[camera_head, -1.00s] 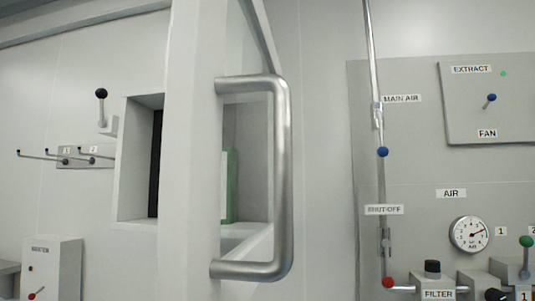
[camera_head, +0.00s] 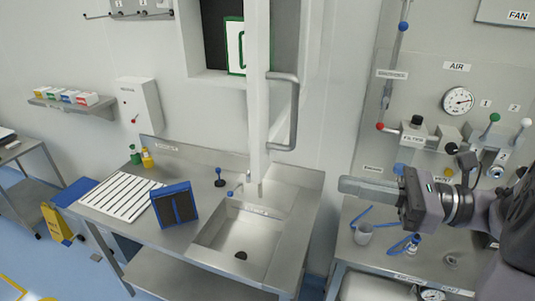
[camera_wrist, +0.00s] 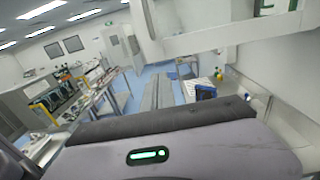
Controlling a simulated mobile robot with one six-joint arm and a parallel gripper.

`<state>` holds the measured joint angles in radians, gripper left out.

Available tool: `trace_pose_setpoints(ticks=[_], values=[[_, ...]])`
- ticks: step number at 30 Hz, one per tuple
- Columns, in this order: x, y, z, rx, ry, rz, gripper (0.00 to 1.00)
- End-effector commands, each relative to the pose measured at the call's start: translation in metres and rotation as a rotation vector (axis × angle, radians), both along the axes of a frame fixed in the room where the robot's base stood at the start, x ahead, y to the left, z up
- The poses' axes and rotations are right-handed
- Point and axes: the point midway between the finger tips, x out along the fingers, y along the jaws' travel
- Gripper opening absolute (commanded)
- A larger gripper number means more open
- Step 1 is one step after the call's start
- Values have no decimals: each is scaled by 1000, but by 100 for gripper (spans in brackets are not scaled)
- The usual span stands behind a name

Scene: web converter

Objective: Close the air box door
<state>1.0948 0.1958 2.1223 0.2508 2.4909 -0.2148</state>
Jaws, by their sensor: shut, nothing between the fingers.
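The white door (camera_head: 257,80) stands open, swung out from the wall and seen nearly edge-on in the head view. Its grey bar handle (camera_head: 293,112) is on the right side of the door. Behind it is the wall opening (camera_head: 200,38), with a green-framed panel (camera_head: 234,45) partly hidden by the door. My gripper (camera_head: 344,187) is shut and empty, below and to the right of the handle in the picture, apart from it. In the wrist view its fingers (camera_wrist: 166,82) lie together. A white structure crosses the top of that view; I cannot tell whether it is the door.
A steel sink (camera_head: 240,238) lies below the door, with a blue-framed tablet (camera_head: 174,204) and a white ribbed rack (camera_head: 122,196) on its bench. A bench on the right holds a cup (camera_head: 363,233) beneath my arm. The wall panel there carries a gauge (camera_head: 457,101) and valves.

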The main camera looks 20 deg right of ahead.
Motion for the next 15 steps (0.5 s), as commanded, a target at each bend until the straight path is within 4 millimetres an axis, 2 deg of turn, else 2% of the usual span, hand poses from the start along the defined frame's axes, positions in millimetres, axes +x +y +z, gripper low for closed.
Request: trace_pose_setpoints(ticks=[9, 15], values=[[39, 60, -1, -2, 2, 8, 0], [59, 90, -1, -1, 3, 7, 0]])
